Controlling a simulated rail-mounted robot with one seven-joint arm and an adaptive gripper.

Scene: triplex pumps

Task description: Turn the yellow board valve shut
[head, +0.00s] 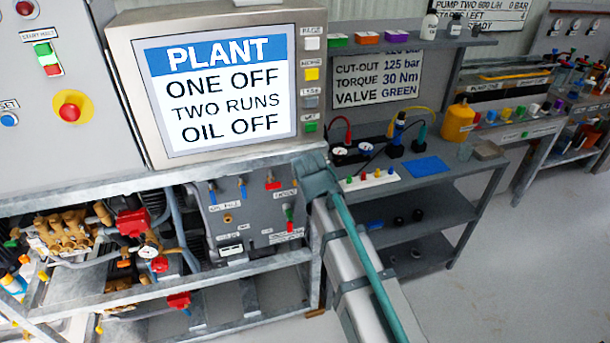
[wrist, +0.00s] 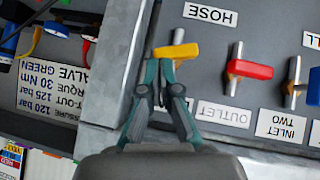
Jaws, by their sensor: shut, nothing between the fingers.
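The yellow board valve (wrist: 182,51) shows in the wrist view on the grey board, below the HOSE label. Its handle lies sideways, across its short upright metal pipe. My gripper (wrist: 162,74) is shut and empty, with its fingertips right at the left half of the yellow handle; I cannot tell whether they touch it. The fingertips hide part of the pipe below the handle. In the head view my gripper (head: 318,172) is by the right end of the board, and I cannot make out the yellow valve there.
A red-handled valve (wrist: 250,70) stands right of the yellow one, above the OUTLET label, with a blue-handled valve (wrist: 313,86) further right. A metal frame post (wrist: 115,70) runs close to the left. The PLANT screen (head: 222,92) is above the board.

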